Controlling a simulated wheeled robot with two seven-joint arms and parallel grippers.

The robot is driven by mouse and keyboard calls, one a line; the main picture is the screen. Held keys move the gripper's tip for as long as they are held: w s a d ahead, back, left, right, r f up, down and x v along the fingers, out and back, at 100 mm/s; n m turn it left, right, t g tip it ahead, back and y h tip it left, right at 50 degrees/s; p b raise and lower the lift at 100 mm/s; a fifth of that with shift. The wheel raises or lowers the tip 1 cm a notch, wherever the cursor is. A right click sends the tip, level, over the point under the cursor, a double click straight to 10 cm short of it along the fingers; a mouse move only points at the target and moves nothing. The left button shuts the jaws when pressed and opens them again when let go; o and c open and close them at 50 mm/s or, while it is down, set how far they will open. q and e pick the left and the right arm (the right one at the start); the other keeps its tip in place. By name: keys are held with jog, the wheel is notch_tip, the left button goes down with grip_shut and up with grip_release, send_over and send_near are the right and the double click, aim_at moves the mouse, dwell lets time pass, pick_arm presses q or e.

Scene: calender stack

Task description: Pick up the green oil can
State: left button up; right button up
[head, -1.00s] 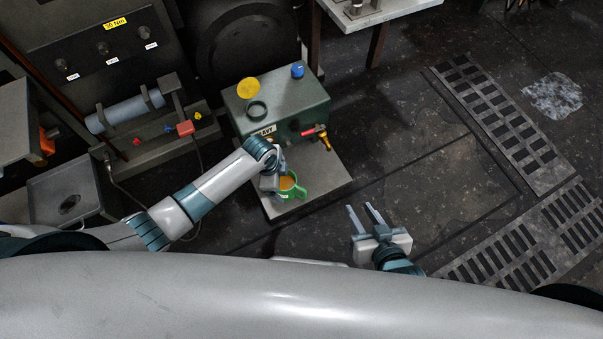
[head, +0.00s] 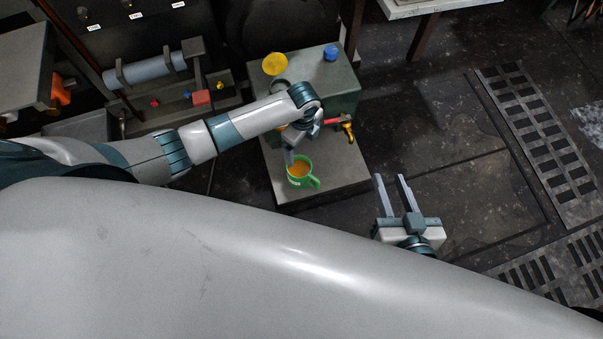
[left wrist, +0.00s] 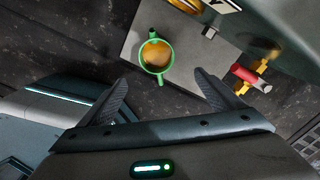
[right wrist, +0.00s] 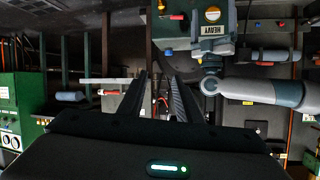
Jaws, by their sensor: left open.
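The green oil can (head: 300,171) is an open green cup with a handle and orange-brown liquid inside. It stands upright on the grey ledge of a dark green machine. In the left wrist view the can (left wrist: 156,56) lies ahead, between and beyond the two fingers. My right gripper (head: 390,177) is open and empty, right of the ledge.
The machine (head: 342,86) behind the can carries a tap with a red handle (head: 336,121), a yellow disc (head: 275,64) and a blue knob (head: 331,53). The grey ledge (head: 345,178) is bare right of the can. Open floor (head: 450,165) lies to the right.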

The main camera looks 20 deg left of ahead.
pick_arm(q)
notch_tip(320, 180, down, 11)
jog(key=b, duration=0.3)
jog(key=shift+b, duration=0.35)
pick_arm(e)
notch_tip(320, 180, up, 13)
jog(key=a+t+y, duration=0.2)
jog(key=t+y, duration=0.1)
jog(key=t, duration=0.5)
jog(key=shift+s+a+r, duration=0.15)
jog(key=shift+s+a, duration=0.1)
jog(key=shift+s, duration=0.15)
pick_arm(q)
jog(key=shift+f, duration=0.1)
jog(key=f, duration=0.1)
jog(key=f+b, duration=0.1)
jog(key=f, duration=0.1)
jog(key=s+f+b, duration=0.1)
jog(key=f, duration=0.1)
pick_arm(e)
notch_tip(320, 180, up, 6)
jog(key=s+d+t, duration=0.1)
jog(key=t, duration=0.3)
jog(key=shift+s+d+y, duration=0.25)
jog(key=shift+d+y, duration=0.05)
jog(key=shift+d, duration=0.1)
pick_arm(q)
jog(key=shift+c, duration=0.5)
jog(key=shift+w, duration=0.1)
jog(key=c, duration=2)
